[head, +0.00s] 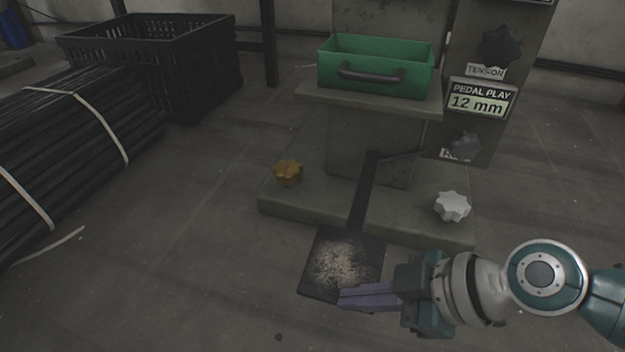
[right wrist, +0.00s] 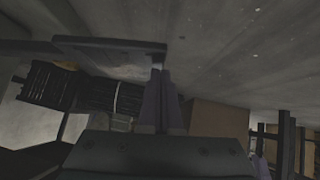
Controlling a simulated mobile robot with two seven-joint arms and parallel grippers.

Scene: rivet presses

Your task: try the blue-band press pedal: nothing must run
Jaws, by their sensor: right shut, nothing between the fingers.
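The press pedal (head: 335,258) is a dark square plate with a worn, speckled middle, on a dark arm (head: 364,190) that runs back to the grey-green press (head: 375,140). No blue band shows on this press. My right gripper (head: 342,298) is shut and empty, its purple-grey fingers over the pedal's near right corner in the head view; I cannot tell if they touch it. In the right wrist view the shut fingers (right wrist: 158,85) reach the edge of a dark plate (right wrist: 110,47), which looks like the pedal. My left gripper is out of view.
A green bin (head: 400,75) sits on the press shelf. A label reads "PEDAL PLAY 12 mm" (head: 480,98), below a TENSION knob (head: 498,45). An orange knob (head: 288,172) and a white knob (head: 452,206) sit on the base. Dark bundled rods (head: 75,130) and a black crate (head: 190,60) stand left.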

